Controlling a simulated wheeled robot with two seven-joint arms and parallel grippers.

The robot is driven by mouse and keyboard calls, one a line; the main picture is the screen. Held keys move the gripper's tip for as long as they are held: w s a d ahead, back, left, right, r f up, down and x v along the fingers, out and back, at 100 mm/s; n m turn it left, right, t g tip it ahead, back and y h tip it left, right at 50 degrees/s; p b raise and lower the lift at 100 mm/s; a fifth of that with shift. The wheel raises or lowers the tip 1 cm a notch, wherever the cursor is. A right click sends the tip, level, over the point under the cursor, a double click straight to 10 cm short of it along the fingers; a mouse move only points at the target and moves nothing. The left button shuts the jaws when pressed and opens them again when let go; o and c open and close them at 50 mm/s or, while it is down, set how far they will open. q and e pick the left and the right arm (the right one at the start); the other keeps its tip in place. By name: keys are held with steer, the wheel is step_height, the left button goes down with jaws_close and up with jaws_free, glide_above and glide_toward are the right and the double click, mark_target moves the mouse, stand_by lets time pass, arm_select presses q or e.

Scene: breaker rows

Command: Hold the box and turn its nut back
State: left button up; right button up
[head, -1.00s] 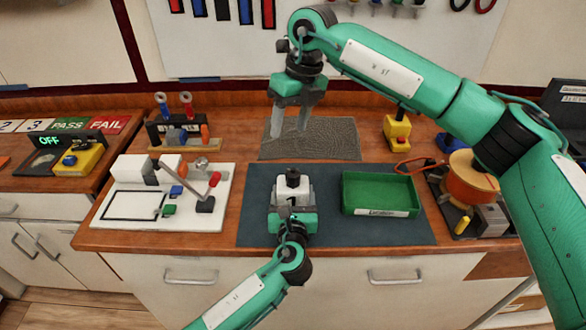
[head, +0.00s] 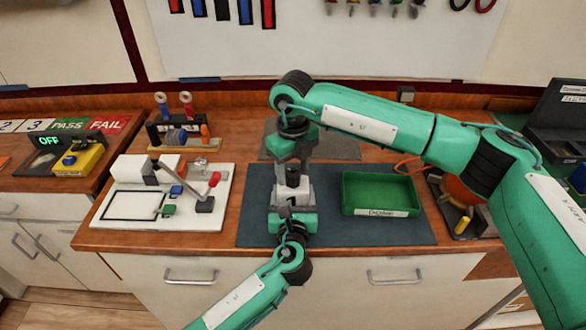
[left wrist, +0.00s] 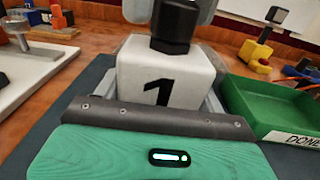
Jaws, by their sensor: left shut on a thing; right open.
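The white box (head: 301,194), marked 1 on its front in the left wrist view (left wrist: 190,75), sits upright on the dark mat (head: 255,225). A black nut (head: 293,179) stands on top of it and also shows in the left wrist view (left wrist: 172,38). My left gripper (head: 292,208) is shut on the box from the front. My right gripper (head: 293,165) points down directly over the box, its open fingers on either side of the nut. Grey finger parts show beside the nut in the left wrist view; I cannot tell whether they touch it.
A green tray labelled DONE (head: 380,190) lies right of the box. A white fixture with a red-handled lever (head: 165,195) stands to the left. An orange spool (head: 462,193) is at the right, partly behind my right arm. A grey textured mat (head: 335,147) lies behind.

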arm_select(q)
steer(key=shift+r, duration=0.1)
arm_select(e)
steer(key=shift+f, duration=0.25)
steer(key=c, duration=1)
